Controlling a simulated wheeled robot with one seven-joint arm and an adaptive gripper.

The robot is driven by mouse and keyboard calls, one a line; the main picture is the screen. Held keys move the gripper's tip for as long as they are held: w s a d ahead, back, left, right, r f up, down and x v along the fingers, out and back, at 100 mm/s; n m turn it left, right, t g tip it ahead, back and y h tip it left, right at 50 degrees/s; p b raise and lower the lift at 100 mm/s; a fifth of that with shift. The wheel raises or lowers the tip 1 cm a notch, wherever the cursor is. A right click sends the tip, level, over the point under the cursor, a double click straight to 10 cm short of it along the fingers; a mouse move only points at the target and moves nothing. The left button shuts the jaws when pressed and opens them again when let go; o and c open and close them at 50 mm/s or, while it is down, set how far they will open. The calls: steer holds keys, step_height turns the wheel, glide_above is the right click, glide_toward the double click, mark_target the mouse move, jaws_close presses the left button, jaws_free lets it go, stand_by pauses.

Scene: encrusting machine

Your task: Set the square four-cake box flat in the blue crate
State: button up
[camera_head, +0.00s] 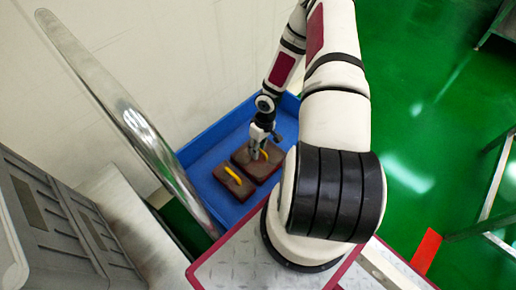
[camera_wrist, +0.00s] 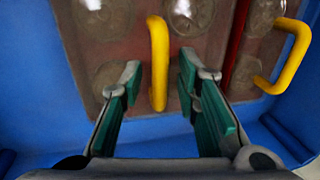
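The square four-cake box (camera_wrist: 135,50) is brown with clear domes over its cakes and a yellow handle (camera_wrist: 158,60) on top. It appears to lie flat inside the blue crate (camera_head: 212,160); in the head view the box (camera_head: 244,161) is partly covered by my gripper (camera_head: 258,148). In the wrist view my gripper (camera_wrist: 160,75) is open, with one green-padded finger on each side of the handle and a gap to it on both sides. The fingers hide part of the box's near side.
A second brown box (camera_head: 224,182) with a yellow handle sits beside it in the crate; its handle (camera_wrist: 290,60) shows at right in the wrist view. A shiny metal rail (camera_head: 120,110) and grey bins (camera_head: 55,220) stand left of the crate. Bare crate floor shows around the boxes.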

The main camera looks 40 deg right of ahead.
steer(key=shift+r, duration=0.1)
steer(key=d+r+g+h+p, duration=0.1)
steer(key=d+r+h+p, duration=0.15)
steer(key=r, duration=1.15)
steer(key=d+r+g+h+p, duration=0.1)
steer(key=d+r+p, duration=0.15)
steer(key=r, duration=1.25)
steer(key=s+a+r+h, duration=0.1)
steer(key=s+a+r, duration=0.15)
steer(key=r, duration=0.55)
steer(key=s+a+r+h, duration=0.1)
steer(key=a+r, duration=0.3)
steer(key=r, duration=0.3)
steer(key=s+a+r+t+y, duration=0.1)
steer(key=s+a+r, duration=0.5)
steer(key=s+a, duration=0.3)
steer(key=s+a+r+t+y, duration=0.1)
steer(key=s+a+r+y, duration=0.1)
steer(key=s+a+r, duration=0.4)
steer(key=s+a, duration=0.3)
steer(key=s, duration=0.1)
steer(key=shift+r, duration=0.4)
